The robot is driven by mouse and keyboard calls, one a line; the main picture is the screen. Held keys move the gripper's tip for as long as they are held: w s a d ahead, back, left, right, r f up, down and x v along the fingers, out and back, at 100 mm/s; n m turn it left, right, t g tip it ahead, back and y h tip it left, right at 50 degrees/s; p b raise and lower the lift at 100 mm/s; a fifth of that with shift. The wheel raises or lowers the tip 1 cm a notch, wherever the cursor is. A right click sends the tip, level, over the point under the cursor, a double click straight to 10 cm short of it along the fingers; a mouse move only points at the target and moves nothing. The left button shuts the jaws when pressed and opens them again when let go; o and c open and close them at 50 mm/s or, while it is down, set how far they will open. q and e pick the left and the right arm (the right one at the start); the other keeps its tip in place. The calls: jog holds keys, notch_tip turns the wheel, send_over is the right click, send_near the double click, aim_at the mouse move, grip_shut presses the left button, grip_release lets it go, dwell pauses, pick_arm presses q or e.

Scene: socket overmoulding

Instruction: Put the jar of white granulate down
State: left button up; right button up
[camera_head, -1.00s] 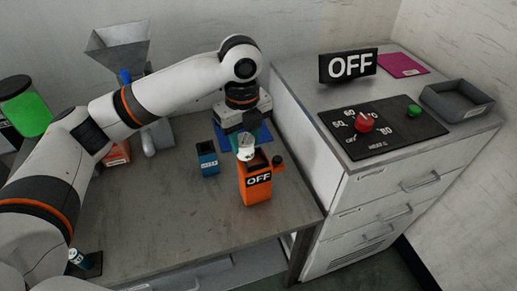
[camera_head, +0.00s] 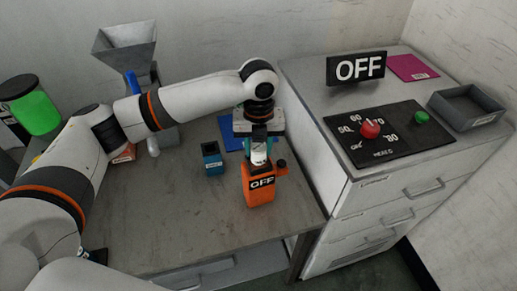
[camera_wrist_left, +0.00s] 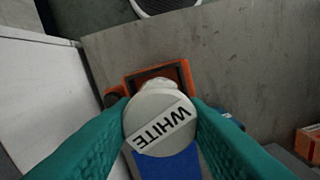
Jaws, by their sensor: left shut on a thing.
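My left gripper (camera_head: 260,140) is shut on the jar of white granulate (camera_head: 259,157), with a green finger on either side of it. In the left wrist view the jar's round pale lid (camera_wrist_left: 160,125) reads WHITE and sits between the two fingertips (camera_wrist_left: 160,118). In the head view the jar shows just above and behind the top of the orange box (camera_head: 259,193) with the OFF sign. A blue mat (camera_head: 231,137) lies behind, partly hidden by the gripper. I cannot tell whether the jar touches anything below. My right gripper is not in view.
A blue container (camera_head: 212,160) stands left of the orange box. A grey hopper (camera_head: 125,45) and a green jar (camera_head: 37,110) stand further left. The cabinet (camera_head: 350,185) with a dial panel rises close on the right. The bench front (camera_head: 190,220) is clear.

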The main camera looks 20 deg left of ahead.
aim_at(259, 146)
pick_arm(q)
jog(key=shift+f, duration=1)
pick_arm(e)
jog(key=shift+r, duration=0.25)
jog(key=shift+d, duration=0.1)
pick_arm(q)
jog(key=o, duration=1)
jog(key=shift+f, duration=0.15)
jog(key=shift+c, duration=0.2)
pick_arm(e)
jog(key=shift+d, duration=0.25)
pick_arm(q)
notch_tip(259, 146, up, 11)
jog(key=shift+r+b, duration=0.1)
jog(key=shift+b, duration=0.95)
jog(key=shift+r, duration=0.6)
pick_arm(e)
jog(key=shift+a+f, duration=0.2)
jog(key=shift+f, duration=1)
